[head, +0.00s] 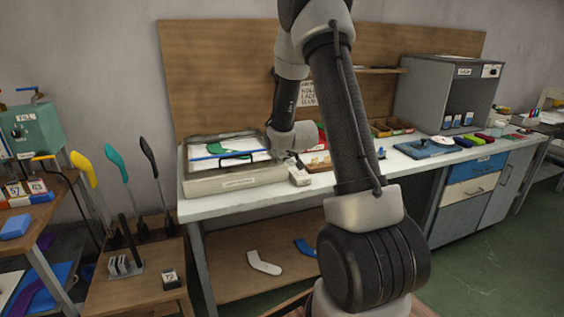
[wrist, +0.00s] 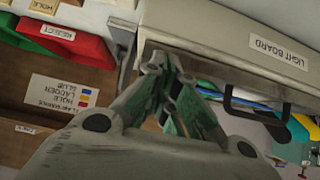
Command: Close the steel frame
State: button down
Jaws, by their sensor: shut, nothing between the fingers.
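The light board (head: 235,183) is a shallow grey box on the white bench, with a label on its front side. The steel frame (head: 190,149) is at its top, with a dark handle (head: 236,157) along the front. I cannot tell clearly how far the frame is tilted. A green and white shape and a blue strip show within it. My gripper (wrist: 163,65) is shut and empty, its tips close to the board's grey side (wrist: 215,42); contact cannot be told. The handle also shows in the wrist view (wrist: 229,103). In the head view my arm hides part of the board's right end.
Red and green bins (wrist: 75,45) stand close beside the board. A grey cabinet (head: 440,90) and a blue pad (head: 425,149) are farther right on the bench. A wooden panel (head: 220,60) rises behind. A stand with upright coloured forms (head: 130,210) is at the left.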

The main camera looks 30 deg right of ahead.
jog(key=s+a+f, duration=0.1)
jog(key=s+a, duration=0.1)
jog(key=s, duration=0.7)
jog(key=shift+s+f, duration=0.25)
jog(key=s+a+f+g+y, duration=0.1)
jog(key=s+f+g, duration=0.15)
jog(key=s, duration=0.35)
jog(key=s+a+f+g, duration=0.2)
jog(key=s+g, duration=0.2)
jog(key=s, duration=0.2)
jog(key=s+a+r+n, duration=0.1)
jog(key=s+a+r, duration=0.3)
jog(key=s+r, duration=0.5)
jog(key=s+a+r+n+y, duration=0.1)
jog(key=s+a+r, duration=0.3)
jog(key=s+r, duration=0.5)
notch_tip(320, 180, up, 8)
jog(key=shift+s+a+f+t, duration=0.15)
jog(key=shift+a+f+t, duration=0.05)
jog(key=shift+t, duration=0.25)
